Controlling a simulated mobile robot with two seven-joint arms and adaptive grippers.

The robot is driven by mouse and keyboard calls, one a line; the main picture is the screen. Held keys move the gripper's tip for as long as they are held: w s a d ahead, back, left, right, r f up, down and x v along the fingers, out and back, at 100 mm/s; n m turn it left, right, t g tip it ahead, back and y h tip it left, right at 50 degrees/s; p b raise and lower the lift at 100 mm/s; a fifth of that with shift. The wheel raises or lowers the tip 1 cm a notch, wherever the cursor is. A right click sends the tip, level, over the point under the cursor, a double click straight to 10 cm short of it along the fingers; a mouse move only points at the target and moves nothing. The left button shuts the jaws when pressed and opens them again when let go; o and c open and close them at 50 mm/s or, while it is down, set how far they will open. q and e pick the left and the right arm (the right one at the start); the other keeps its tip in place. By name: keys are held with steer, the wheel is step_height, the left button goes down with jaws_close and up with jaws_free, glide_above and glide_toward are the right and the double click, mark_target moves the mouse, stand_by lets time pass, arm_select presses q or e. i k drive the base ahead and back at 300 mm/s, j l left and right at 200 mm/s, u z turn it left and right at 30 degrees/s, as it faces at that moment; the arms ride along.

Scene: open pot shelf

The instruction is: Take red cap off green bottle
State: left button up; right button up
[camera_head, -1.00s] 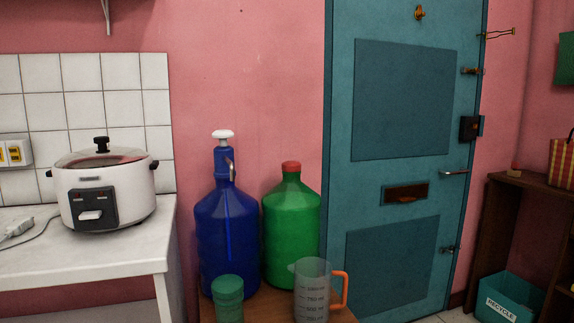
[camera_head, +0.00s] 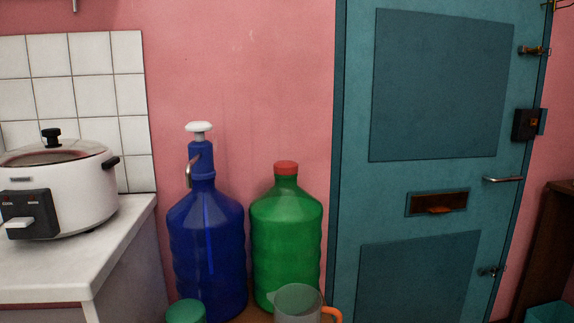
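Neither of my grippers shows in the head view.
A clear measuring jug (camera_head: 298,301) with an orange handle and a green container (camera_head: 186,312) stand in front of the bottles. A white counter (camera_head: 100,245) with a rice cooker (camera_head: 72,195) is at left. A teal door (camera_head: 430,190) is behind at right.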

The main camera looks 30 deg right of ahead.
mark_target(285, 167)
steer(key=l+u, duration=0.45)
steer(key=l, duration=0.55)
steer(key=l+u, duration=0.45)
steer(key=l, duration=0.55)
